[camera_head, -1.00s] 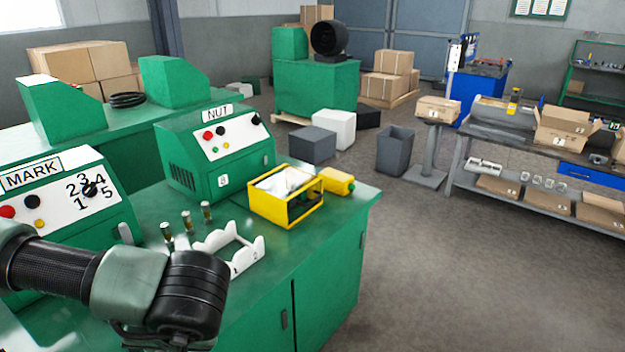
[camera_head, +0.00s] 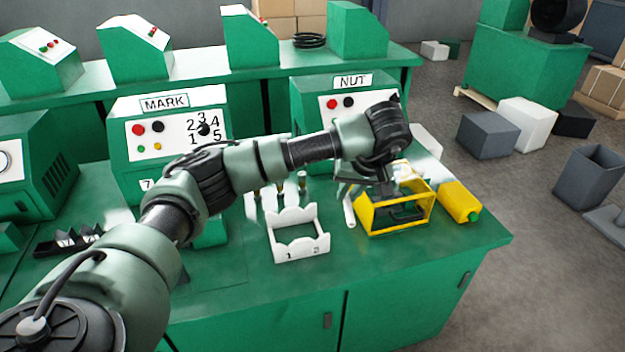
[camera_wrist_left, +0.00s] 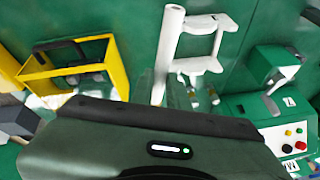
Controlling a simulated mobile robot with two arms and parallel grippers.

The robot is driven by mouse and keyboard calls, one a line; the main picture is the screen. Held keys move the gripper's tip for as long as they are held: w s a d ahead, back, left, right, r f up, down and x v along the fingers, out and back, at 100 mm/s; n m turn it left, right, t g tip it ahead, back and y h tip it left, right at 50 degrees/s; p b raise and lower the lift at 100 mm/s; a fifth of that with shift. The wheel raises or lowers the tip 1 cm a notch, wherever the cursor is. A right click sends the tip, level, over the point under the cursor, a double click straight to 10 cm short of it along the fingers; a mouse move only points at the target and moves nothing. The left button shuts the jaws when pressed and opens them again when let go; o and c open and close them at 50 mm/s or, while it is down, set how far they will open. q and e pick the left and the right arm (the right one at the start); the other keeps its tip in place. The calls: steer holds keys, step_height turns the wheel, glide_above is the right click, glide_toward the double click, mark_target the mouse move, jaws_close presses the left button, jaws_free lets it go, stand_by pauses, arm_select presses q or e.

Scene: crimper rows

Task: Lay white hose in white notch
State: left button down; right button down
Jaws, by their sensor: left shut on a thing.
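The white hose (camera_head: 350,211) is a short straight tube, seen steeply tilted in the head view between the white rack and the yellow box. It also shows in the left wrist view (camera_wrist_left: 166,50), where its lower end goes behind my gripper's body. My left gripper (camera_head: 357,184) is shut on the white hose; its fingertips are mostly hidden. The white rack (camera_head: 303,252), with curved notches and the numbers 1 and 2, stands on the green bench left of the hose. The hose is apart from it. The rack also shows in the left wrist view (camera_wrist_left: 203,68). My right gripper is not in view.
A yellow open-frame box (camera_head: 398,228) stands close right of the hose, below my left wrist. A yellow block (camera_head: 459,201) is further right. The MARK machine (camera_head: 165,150) is behind. The bench front is clear.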

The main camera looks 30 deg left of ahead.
arm_select(q)
steer(key=a+f+n, duration=0.3)
steer(key=a, duration=0.7)
steer(key=f+b, duration=0.2)
steer(key=f, duration=0.1)
steer(key=f+b, duration=0.2)
steer(key=f, duration=0.1)
steer(key=f+b, duration=0.2)
steer(key=f, duration=0.1)
steer(key=shift+w+a+f, duration=0.15)
steer(key=shift+a+f, duration=0.1)
steer(key=shift+a, duration=0.05)
steer(key=shift+f+b, duration=0.3)
steer(key=shift+f, duration=0.4)
steer(key=c, duration=1.3)
jaws_free()
